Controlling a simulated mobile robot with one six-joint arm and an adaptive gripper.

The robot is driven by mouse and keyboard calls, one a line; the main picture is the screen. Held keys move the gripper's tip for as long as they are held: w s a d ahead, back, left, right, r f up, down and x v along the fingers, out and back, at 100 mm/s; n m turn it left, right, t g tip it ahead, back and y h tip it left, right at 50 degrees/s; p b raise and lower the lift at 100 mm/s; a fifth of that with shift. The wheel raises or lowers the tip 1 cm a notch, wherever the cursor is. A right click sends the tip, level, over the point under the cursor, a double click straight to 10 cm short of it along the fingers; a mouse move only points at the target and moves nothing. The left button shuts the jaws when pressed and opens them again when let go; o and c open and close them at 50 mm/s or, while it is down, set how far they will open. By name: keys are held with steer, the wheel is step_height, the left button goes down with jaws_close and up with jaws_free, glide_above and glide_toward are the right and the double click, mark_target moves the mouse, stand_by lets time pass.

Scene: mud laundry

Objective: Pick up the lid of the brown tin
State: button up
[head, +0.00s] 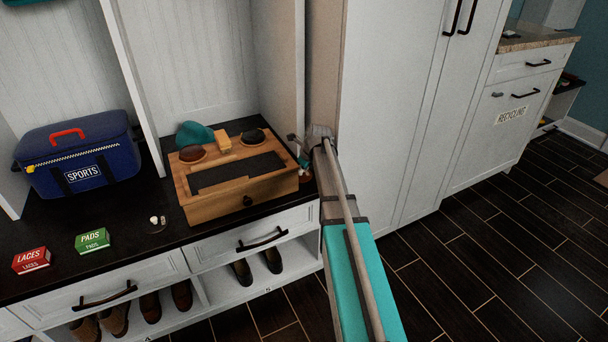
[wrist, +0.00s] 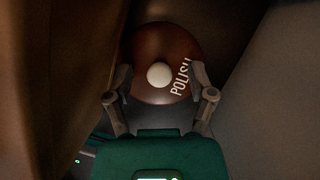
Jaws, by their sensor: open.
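The brown tin's round lid (wrist: 150,45) fills the upper middle of the wrist view, seen from above. It has a pale round knob (wrist: 159,75) at its centre and the word POLISH on its right side. My gripper (wrist: 161,80) is open, with one finger on each side of the knob and over the lid's near part. Nothing is held, and I cannot tell whether the fingers touch the lid. In the head view my gripper (head: 298,146) is at the right end of the black counter, beside the wooden box. The tin cannot be made out clearly there.
The wooden box (head: 240,198) holds brushes and stands left of my gripper. A tall white cabinet (head: 385,120) rises close on the right. A blue SPORTS bag (head: 60,178), a red LACES box (head: 32,259) and a green PADS box (head: 92,241) are farther left.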

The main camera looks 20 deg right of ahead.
steer(key=shift+c, duration=0.3)
steer(key=c, duration=0.9)
steer(key=shift+s, duration=0.1)
steer(key=shift+s+d+r+p, duration=0.25)
steer(key=shift+s+r+p, duration=0.2)
steer(key=shift+r+p, duration=0.2)
steer(key=s+d+r+p, duration=0.1)
steer(key=s+r+p, duration=0.1)
steer(key=s, duration=0.2)
steer(key=s+d+r+p, duration=0.2)
steer(key=s, duration=0.1)
steer(key=s+d+r+p, duration=0.2)
steer(key=s, duration=0.2)
steer(key=shift+s+d+r+p, duration=0.15)
steer(key=shift+s+r+p, duration=0.2)
